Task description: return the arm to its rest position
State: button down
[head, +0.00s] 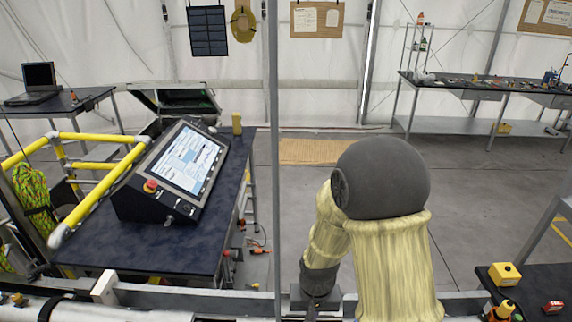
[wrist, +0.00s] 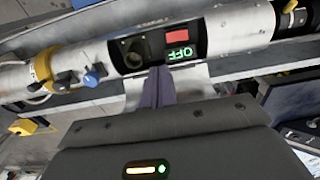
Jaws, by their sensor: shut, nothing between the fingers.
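My arm rises at the right of centre in the head view, with a dark round joint and pale yellow covered links. It is bent, and its lower end points down toward the front rail. My gripper (wrist: 158,72) shows in the wrist view with its dark fingers together and nothing between them. The fingertips are in front of a white cylinder (wrist: 235,25) with a dark recessed panel. I cannot tell whether the fingertips touch the cylinder. In the head view the fingertips are hard to make out.
A dark table (head: 130,245) with a tilted control console (head: 175,170) stands at the left, beside yellow railings (head: 100,195). A thin grey pole (head: 274,130) stands left of my arm. A yellow box (head: 504,275) sits at the lower right. Open floor (head: 470,190) lies behind.

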jog(key=s+d+r+t+b, duration=0.2)
jog(key=s+d+r, duration=0.4)
jog(key=d, duration=0.3)
jog(key=shift+b+v, duration=0.6)
jog(key=shift+v, duration=0.25)
jog(key=shift+w, duration=0.25)
